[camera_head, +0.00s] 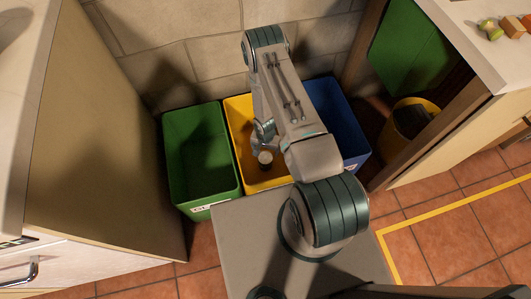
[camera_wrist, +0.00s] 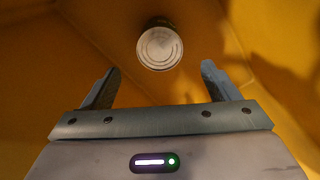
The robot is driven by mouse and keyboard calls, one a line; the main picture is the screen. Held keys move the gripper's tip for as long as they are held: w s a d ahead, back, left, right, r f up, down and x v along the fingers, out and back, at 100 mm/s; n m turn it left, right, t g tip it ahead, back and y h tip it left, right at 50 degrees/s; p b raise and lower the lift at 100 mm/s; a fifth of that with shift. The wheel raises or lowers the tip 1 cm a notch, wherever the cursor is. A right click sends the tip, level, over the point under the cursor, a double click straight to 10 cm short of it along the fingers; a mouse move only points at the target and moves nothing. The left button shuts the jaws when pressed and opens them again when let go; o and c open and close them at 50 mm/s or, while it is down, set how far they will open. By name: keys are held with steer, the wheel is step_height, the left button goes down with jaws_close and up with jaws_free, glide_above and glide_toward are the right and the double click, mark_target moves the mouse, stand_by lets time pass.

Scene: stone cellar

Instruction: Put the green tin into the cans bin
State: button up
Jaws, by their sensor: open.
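The tin shows its pale round lid (camera_wrist: 159,48) and a strip of dark greenish side in the wrist view. It is inside the yellow bin (camera_head: 239,112); in the head view its pale end (camera_head: 265,157) shows just below my gripper. My gripper (camera_wrist: 160,70) is open, with the tin beyond its fingertips and apart from both fingers. In the head view my gripper (camera_head: 264,133) is down in the mouth of the yellow bin. I cannot tell whether the tin rests on the bin's floor. No label shows on the yellow bin.
A green bin (camera_head: 200,130) with a partly readable white label stands left of the yellow one, and a blue bin (camera_head: 345,125) stands right. A stone wall (camera_head: 205,55) is behind. Cabinets (camera_head: 110,140) flank both sides. Tiled floor (camera_head: 470,235) is open at front right.

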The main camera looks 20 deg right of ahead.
steer(key=w+d+r+n, duration=0.1)
steer(key=w+r+n, duration=0.1)
steer(key=r, duration=1.6)
steer(key=w+d+r+n, duration=0.1)
steer(key=r, duration=1.6)
steer(key=s+a+r+n+t, duration=0.1)
steer(key=s+r+n, duration=0.3)
steer(key=s+r, duration=1.5)
step_height(320, 180, up, 3)
steer(key=shift+s+a, duration=0.35)
